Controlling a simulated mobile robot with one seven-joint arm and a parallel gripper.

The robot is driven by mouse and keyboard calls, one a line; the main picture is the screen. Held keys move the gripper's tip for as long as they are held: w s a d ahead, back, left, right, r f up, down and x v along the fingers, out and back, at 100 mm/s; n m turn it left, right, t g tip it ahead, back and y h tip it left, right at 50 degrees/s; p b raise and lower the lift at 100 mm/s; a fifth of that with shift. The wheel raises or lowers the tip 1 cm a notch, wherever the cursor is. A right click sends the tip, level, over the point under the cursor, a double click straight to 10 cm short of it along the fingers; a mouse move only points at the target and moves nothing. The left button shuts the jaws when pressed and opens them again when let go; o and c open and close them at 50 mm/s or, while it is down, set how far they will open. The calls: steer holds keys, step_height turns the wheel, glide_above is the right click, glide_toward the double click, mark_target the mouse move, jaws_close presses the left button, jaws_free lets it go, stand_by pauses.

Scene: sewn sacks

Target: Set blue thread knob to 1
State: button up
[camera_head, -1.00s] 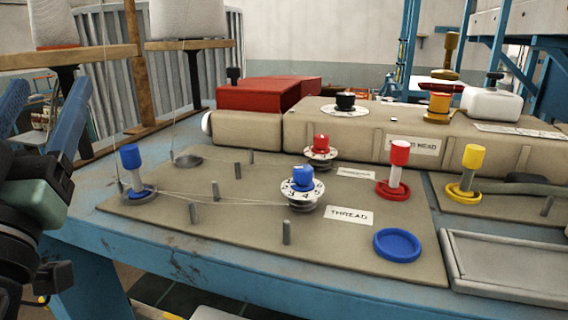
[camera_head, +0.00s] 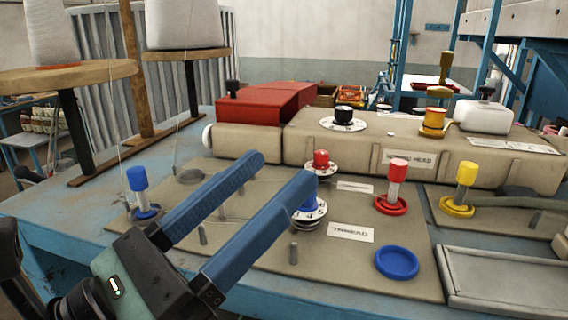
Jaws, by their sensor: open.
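The blue thread knob (camera_head: 310,208) sits on a white numbered dial on the beige plate. A white label reading THREAD (camera_head: 351,232) lies just right of it. My gripper (camera_head: 280,168) is open, with two long blue fingers reaching up and right from the lower left. The right finger overlaps the knob in the picture and hides its top and left side. I cannot tell whether the finger touches it. The left finger ends further left, over the plate. The number the knob points to cannot be read.
A red knob (camera_head: 321,160) on a similar dial stands behind. A blue-capped post (camera_head: 140,190) stands left, red (camera_head: 394,190) and yellow (camera_head: 462,190) ones right. Short grey pegs (camera_head: 293,252) rise from the plate. A blue ring dish (camera_head: 397,263) and grey tray (camera_head: 505,278) are front right.

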mark_target(301, 211)
step_height(301, 211, down, 8)
steer(key=w+a+n+g+y, duration=0.1)
steer(key=w+a+g+y, duration=0.15)
steer(key=y, duration=0.25)
steer(key=shift+t, duration=0.35)
steer(key=p+x, duration=0.5)
steer(key=x, duration=0.6)
steer(key=shift+w+r, duration=0.15)
steer(key=shift+w, duration=0.1)
steer(key=shift+w+d+p, duration=0.35)
steer(key=shift+w+d, duration=0.05)
steer(key=shift+w, duration=0.15)
jaws_close()
